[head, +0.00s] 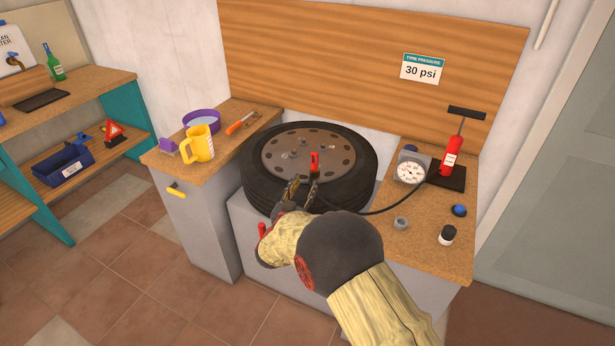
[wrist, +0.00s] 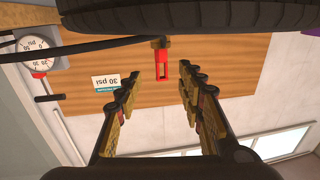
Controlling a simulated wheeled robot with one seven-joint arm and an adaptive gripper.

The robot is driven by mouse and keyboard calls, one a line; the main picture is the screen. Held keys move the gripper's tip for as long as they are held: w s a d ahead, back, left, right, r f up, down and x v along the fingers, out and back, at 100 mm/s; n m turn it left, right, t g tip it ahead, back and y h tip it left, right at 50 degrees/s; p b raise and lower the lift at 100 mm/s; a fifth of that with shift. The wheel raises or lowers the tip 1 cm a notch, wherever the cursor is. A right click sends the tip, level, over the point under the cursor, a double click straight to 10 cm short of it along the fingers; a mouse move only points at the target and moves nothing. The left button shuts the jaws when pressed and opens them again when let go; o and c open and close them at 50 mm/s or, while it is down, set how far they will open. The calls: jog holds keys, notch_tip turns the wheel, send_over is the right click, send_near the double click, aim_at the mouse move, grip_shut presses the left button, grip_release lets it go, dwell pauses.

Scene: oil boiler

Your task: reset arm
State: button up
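My gripper (head: 301,190) is over the front edge of the black tyre (head: 362,180), close to the red valve connector (head: 315,160). In the wrist view my gripper (wrist: 160,75) has its two fingers spread apart with nothing between them. The red connector also shows in the wrist view (wrist: 163,64), just beyond the fingertips and apart from them. A black hose (head: 385,210) runs from the connector to the gauge (head: 411,170) on the right. My arm hides part of the bench front.
A red pump (head: 452,155) stands at the right. A grey nut-like piece (head: 401,223), a blue cap (head: 459,210) and a small black-and-white bottle (head: 447,235) lie near the right edge. A yellow jug (head: 200,143), purple ring (head: 202,121) and orange-handled tool (head: 240,123) are on the left top.

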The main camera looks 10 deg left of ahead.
jog(key=w+d+r+g+y+p, duration=0.15)
jog(key=d+r+y, duration=0.25)
jog(key=r, duration=0.9)
jog(key=s+d+r+n+g+y+p, duration=0.2)
jog(key=s+d+r+n+g, duration=0.15)
jog(key=s+d+r, duration=0.55)
jog(key=s+d+g+h+p, duration=0.1)
jog(key=s+d, duration=0.5)
jog(key=s, duration=0.6)
jog(key=s+d+m+g+h+p, duration=0.1)
jog(key=s+d+g, duration=0.2)
jog(key=s, duration=1)
jog(key=s+d+g+p, duration=0.1)
jog(key=s+d+g, duration=0.2)
jog(key=s+d, duration=0.6)
jog(key=s, duration=0.3)
jog(key=shift+s+f+h+p, duration=0.25)
jog(key=shift+f+h+p, duration=0.05)
jog(key=shift+h, duration=0.1)
